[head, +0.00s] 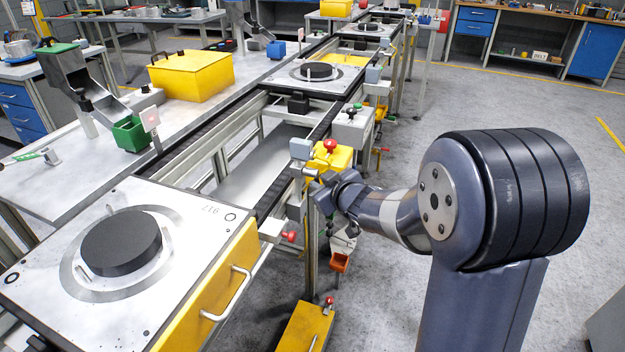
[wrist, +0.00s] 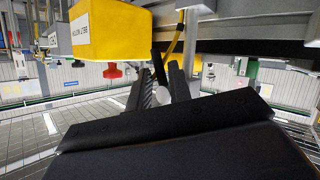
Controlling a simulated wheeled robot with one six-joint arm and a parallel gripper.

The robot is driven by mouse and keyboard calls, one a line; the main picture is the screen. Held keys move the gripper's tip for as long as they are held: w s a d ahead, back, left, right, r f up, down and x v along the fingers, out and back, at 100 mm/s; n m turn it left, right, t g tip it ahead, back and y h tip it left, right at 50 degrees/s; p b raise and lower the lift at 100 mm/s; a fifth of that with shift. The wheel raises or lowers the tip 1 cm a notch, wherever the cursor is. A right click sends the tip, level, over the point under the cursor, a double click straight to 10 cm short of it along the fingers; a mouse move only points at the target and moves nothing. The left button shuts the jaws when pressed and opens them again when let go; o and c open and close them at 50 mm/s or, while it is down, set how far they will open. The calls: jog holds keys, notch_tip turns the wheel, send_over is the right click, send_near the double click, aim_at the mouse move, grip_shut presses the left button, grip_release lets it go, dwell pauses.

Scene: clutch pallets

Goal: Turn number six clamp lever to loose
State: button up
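I cannot read a number six on any lever in either view. In the head view a small red-ended handle (head: 289,237) sticks out below the conveyor's side, left of my gripper. Another small red-ended part (head: 380,151) is farther along the line. My gripper (head: 324,194) is at the conveyor's side, just below a yellow box with a red mushroom button (head: 330,145). In the wrist view my two dark fingers (wrist: 163,85) stand apart, with a pale round part (wrist: 162,96) seen between them. I cannot tell whether they touch it.
The yellow box (wrist: 108,28) and its red button (wrist: 113,71) are close at upper left in the wrist view. A nearby pallet (head: 190,205) carries a black disc. Open floor lies to the right.

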aim_at(318, 180)
jog(key=x, duration=0.4)
jog(key=shift+w+a+f, duration=0.15)
jog(key=shift+w, duration=0.2)
jog(key=shift+c, duration=0.5)
grip_shut()
